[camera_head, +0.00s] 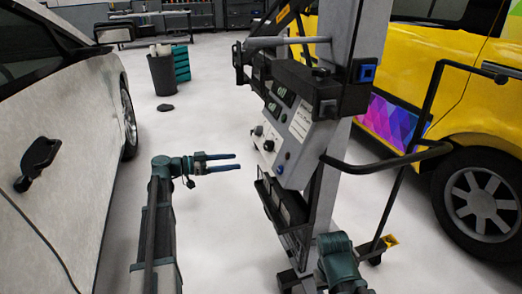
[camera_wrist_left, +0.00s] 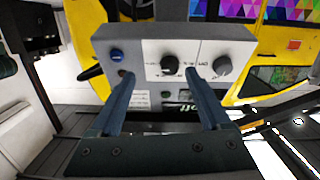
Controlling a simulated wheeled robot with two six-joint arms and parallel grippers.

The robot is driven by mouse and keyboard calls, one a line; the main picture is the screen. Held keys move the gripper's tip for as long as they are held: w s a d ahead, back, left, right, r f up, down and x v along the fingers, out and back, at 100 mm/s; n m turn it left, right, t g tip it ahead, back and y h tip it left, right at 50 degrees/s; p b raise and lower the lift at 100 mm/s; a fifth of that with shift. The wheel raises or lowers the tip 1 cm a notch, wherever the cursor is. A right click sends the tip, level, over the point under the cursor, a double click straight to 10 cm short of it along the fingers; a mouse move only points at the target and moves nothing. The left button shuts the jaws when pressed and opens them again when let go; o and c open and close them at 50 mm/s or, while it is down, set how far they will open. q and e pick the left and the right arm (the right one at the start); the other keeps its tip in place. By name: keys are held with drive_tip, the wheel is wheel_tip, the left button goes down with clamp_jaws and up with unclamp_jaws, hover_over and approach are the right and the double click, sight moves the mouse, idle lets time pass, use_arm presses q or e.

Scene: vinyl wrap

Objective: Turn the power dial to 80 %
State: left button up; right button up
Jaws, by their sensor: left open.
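The control panel (camera_head: 292,125) is a grey-and-white box on the upright cart in the head view, with dials on its lower part. The labels are too small to read, so I cannot tell which is the power dial. My left gripper (camera_head: 239,161) is open and empty, left of the panel and apart from it. In the wrist view, its fingers (camera_wrist_left: 160,77) point toward the panel around the black dial's line. My right gripper is not visible.
The cart has a black handle (camera_head: 385,166) on its right and dark shelves (camera_head: 283,212) below the panel. A white car (camera_head: 60,150) stands left and a yellow van (camera_head: 450,105) right. A dark bin (camera_head: 162,76) stands behind.

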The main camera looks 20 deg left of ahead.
sight(265, 147)
use_arm(q)
drive_tip(key=shift+m+t+h, duration=0.4)
drive_tip(key=x, duration=0.4)
drive_tip(key=w+r+x, duration=0.1)
drive_tip(key=x, duration=0.3)
drive_tip(key=a+r+x, duration=0.1)
drive_tip(key=x, duration=0.3)
drive_tip(key=shift+w, duration=0.25)
clamp_jaws()
